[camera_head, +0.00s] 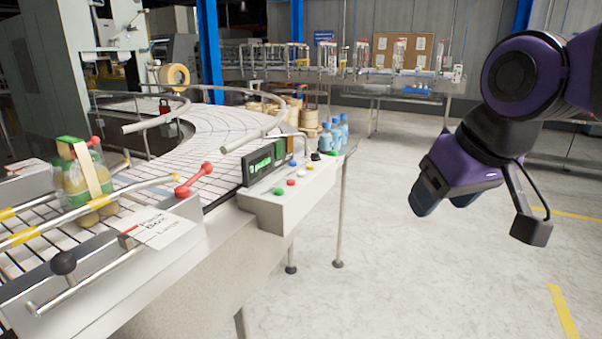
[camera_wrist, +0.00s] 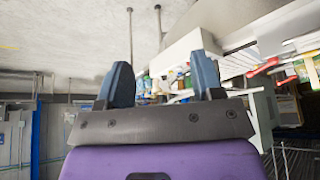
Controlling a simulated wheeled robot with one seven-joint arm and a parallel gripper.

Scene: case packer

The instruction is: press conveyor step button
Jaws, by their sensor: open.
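A pale control box (camera_head: 288,198) is fixed to the side of the conveyor (camera_head: 225,150). No label shows which is the step button. A lit green display (camera_head: 263,160) stands behind them. My gripper (camera_head: 443,203) hangs over open floor, well right of the box and touching nothing. In the wrist view its two dark fingers (camera_wrist: 163,82) are apart and empty. A pale box-like shape, probably the control box (camera_wrist: 185,50), shows beyond them; its buttons are not discernible.
A clear pack of yellowish items (camera_head: 82,185) sits on the conveyor at left. Red-knobbed handles (camera_head: 193,181) and guide rails edge the belt. Blue bottles (camera_head: 333,135) stand behind the box. A thin post (camera_head: 341,210) rises beside it. Floor between box and gripper is clear.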

